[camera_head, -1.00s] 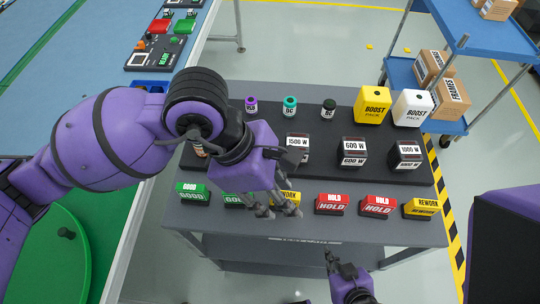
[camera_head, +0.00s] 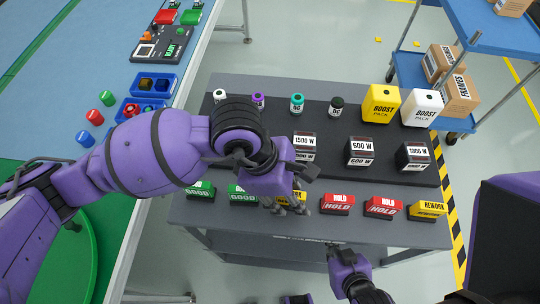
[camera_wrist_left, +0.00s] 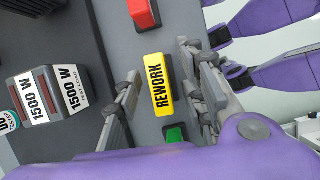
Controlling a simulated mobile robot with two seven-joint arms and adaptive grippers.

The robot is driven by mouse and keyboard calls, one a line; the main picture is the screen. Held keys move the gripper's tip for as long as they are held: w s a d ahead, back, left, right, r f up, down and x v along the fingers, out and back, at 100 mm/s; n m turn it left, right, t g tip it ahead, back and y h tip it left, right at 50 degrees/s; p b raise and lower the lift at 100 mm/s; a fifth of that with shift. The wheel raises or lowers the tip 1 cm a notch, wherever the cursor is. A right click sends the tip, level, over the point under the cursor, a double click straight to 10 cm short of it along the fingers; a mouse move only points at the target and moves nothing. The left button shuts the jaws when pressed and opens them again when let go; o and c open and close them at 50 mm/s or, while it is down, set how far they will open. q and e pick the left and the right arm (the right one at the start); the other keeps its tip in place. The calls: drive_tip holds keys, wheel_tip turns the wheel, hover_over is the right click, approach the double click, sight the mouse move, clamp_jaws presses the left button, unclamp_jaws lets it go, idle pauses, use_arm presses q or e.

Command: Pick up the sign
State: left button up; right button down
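A yellow REWORK sign (camera_wrist_left: 158,84) lies between the two fingers of my left gripper (camera_wrist_left: 160,92) in the left wrist view. The fingers are apart, one on each side, with gaps to the sign visible. In the head view my left gripper (camera_head: 286,206) hangs over this sign (camera_head: 291,197), partly hiding it. The sign stands in the front row of the grey table, between a green GOOD sign (camera_head: 243,195) and a red HOLD sign (camera_head: 337,204). My right gripper (camera_head: 336,252) is low at the table's front edge, away from the signs; its finger opening is unclear.
Another red HOLD sign (camera_head: 383,207) and another yellow REWORK sign (camera_head: 427,210) stand to the right. Behind are black boxes such as the 600 W one (camera_head: 360,151), small bottles, and yellow (camera_head: 381,103) and white (camera_head: 422,107) BOOST packs. A blue cart (camera_head: 408,72) stands at right.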

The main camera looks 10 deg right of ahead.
use_arm(q)
clamp_jaws()
drive_tip(key=shift+r, duration=0.1)
